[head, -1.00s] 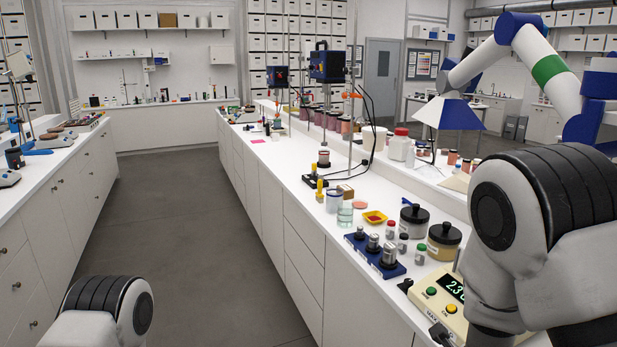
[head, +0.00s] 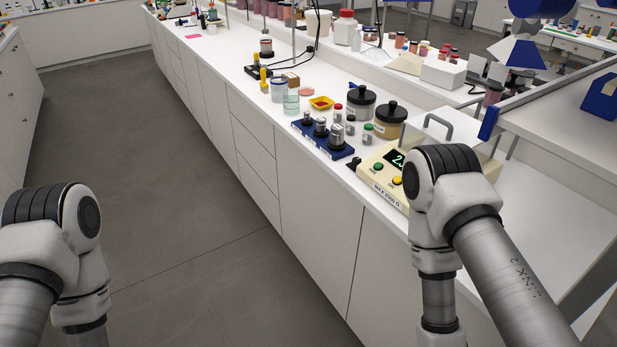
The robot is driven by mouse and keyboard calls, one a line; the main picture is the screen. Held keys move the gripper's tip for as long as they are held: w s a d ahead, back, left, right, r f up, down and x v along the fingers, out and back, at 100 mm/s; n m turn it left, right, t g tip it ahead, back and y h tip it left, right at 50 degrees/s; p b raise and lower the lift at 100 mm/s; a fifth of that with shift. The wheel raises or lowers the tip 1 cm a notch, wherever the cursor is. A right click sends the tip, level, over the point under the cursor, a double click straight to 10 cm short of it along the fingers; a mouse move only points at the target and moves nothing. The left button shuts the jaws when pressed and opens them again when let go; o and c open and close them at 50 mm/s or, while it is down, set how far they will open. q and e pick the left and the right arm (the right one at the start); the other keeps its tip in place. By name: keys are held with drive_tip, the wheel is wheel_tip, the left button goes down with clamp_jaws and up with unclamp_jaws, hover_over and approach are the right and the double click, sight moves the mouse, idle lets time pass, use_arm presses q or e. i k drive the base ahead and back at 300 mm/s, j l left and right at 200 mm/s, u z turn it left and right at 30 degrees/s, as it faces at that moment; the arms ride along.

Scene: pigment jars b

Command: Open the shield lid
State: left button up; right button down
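My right arm crosses in front of the balance from the lower right. My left arm is at the lower left over the floor. Neither gripper is in the picture.
Left of the balance are a blue block with metal weights (head: 323,138), two black-lidded jars (head: 388,121), small vials and a yellow dish (head: 321,103). A white box (head: 443,73) sits on the raised shelf behind. The bench right of the balance looks mostly clear.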

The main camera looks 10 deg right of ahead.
sight(461, 129)
drive_tip(key=z, duration=0.4)
drive_tip(key=k+j+z, duration=0.1)
drive_tip(key=z, duration=0.25)
drive_tip(key=j+z, duration=0.1)
drive_tip(key=z, duration=0.3)
